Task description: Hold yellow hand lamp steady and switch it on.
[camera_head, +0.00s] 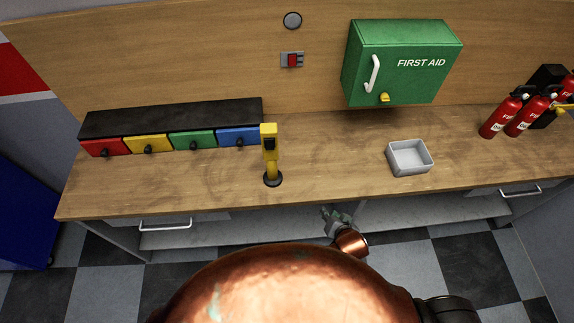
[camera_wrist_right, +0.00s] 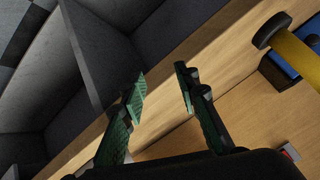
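The yellow hand lamp (camera_head: 270,152) stands upright on the wooden counter, on a round black base, with a dark part near its top. In the right wrist view the lamp (camera_wrist_right: 294,53) is cut off by the upper right edge, with its black round end visible. My right gripper (camera_head: 338,217) is at the counter's front edge, to the right of the lamp and apart from it. In the wrist view its two fingers (camera_wrist_right: 162,90) are spread with nothing between them. My left gripper is in neither view.
A row of coloured drawers (camera_head: 170,143) stands left of the lamp. A grey tray (camera_head: 410,172) sits to the right, below a green first aid cabinet (camera_head: 403,62). Red fire extinguishers (camera_head: 500,117) are far right. A red switch (camera_head: 292,60) is on the back panel. Counter between lamp and tray is clear.

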